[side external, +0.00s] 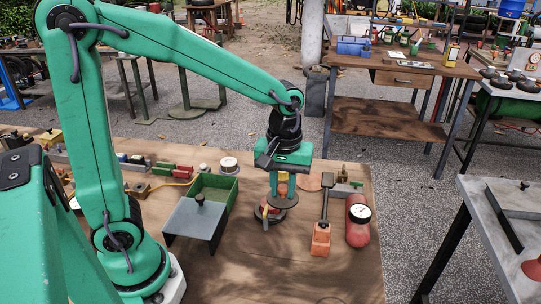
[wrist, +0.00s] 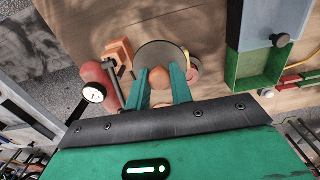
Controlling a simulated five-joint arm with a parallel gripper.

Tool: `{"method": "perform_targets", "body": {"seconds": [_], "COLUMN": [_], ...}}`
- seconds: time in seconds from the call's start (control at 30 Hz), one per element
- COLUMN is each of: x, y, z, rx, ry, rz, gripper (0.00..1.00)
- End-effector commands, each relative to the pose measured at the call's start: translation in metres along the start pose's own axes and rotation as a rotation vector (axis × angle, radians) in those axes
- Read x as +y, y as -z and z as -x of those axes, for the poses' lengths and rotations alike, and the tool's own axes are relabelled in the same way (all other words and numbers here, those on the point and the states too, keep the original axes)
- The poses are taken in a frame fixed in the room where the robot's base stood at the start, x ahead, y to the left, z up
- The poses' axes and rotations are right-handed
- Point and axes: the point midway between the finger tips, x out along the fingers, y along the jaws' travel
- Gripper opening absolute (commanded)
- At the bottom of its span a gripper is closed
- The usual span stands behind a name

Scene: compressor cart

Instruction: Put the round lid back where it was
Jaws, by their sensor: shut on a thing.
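My gripper (side external: 282,184) is shut on the brown knob (wrist: 160,80) of a round grey lid (wrist: 158,56). In the side view the lid (side external: 284,201) hangs roughly level above the table. A gap between lid and item is hard to judge. A flat reddish-brown disc (side external: 310,182) lies on the table behind the gripper.
Right of the lid are an orange block with an upright dark bar (side external: 321,238) and a red cylinder with a white gauge (side external: 358,222). To the left is a green box (side external: 224,191) with a grey-blue knobbed panel (side external: 194,221). The front of the wooden table (side external: 285,277) is mostly clear.

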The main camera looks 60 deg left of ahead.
Motion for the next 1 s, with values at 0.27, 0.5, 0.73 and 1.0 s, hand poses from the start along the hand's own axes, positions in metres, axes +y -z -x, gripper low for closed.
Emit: {"method": "perform_targets", "body": {"seconds": [0.27,0.5,0.73,1.0], "x": [-0.003,-0.009,-0.023,-0.040], "y": [-0.003,0.010,0.040,0.080], "z": [-0.004,-0.012,-0.033,-0.059], "rx": [0.001,-0.001,-0.002,-0.002], "ry": [-0.001,0.002,0.003,0.002], "rz": [0.025,0.027,0.029,0.028], "gripper": [0.00,0.00,0.00,0.00]}}
